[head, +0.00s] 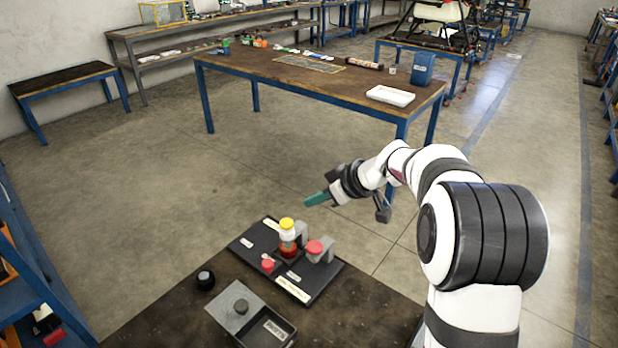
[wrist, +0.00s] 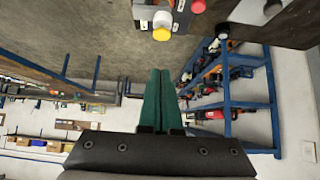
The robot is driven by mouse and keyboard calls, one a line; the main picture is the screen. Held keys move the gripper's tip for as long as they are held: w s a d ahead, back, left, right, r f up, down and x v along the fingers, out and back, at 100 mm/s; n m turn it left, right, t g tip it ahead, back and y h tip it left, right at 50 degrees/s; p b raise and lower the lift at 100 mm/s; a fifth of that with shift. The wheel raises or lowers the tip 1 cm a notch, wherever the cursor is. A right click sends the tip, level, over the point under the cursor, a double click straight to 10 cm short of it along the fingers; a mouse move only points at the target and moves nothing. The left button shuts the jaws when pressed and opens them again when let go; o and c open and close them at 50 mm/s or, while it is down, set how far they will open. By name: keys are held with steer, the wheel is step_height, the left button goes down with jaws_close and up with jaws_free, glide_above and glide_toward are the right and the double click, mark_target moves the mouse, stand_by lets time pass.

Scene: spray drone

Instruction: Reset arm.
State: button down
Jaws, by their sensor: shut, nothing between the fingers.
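My gripper (head: 317,198) has teal fingers and is raised in the air above and beyond the near table in the head view. In the wrist view my gripper (wrist: 160,82) shows its two teal fingers side by side, shut and empty. My white and black arm fills the right side of the head view. A red-topped grey part (head: 316,248) stands beside the bottle, and a small red knob (head: 267,265) sits in front.
The near table (head: 172,318) also holds a grey tray (head: 270,338) with a lid-like plate (head: 238,306) and a black round knob (head: 205,279). A blue-legged workbench (head: 290,72) with a white tray (head: 390,96) stands farther back. Open floor lies between the tables.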

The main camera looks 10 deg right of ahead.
steer(key=s+a+r+m+g+h, duration=0.1)
steer(key=s+a+m+g, duration=0.15)
steer(key=s, duration=0.75)
steer(key=s+a+r+m+g, duration=0.15)
steer(key=s+m, duration=0.25)
steer(key=s, duration=0.6)
steer(key=s+d+f+m+g+h, duration=0.1)
steer(key=s+m, duration=0.3)
steer(key=s, duration=0.6)
steer(key=s+d+f+m+g+h, duration=0.1)
steer(key=s+f+m+h, duration=0.1)
steer(key=s, duration=0.8)
steer(key=shift+s+d+f+m+g+h, duration=0.15)
steer(key=shift+d+f+m+g+h, duration=0.35)
steer(key=shift+m, duration=0.55)
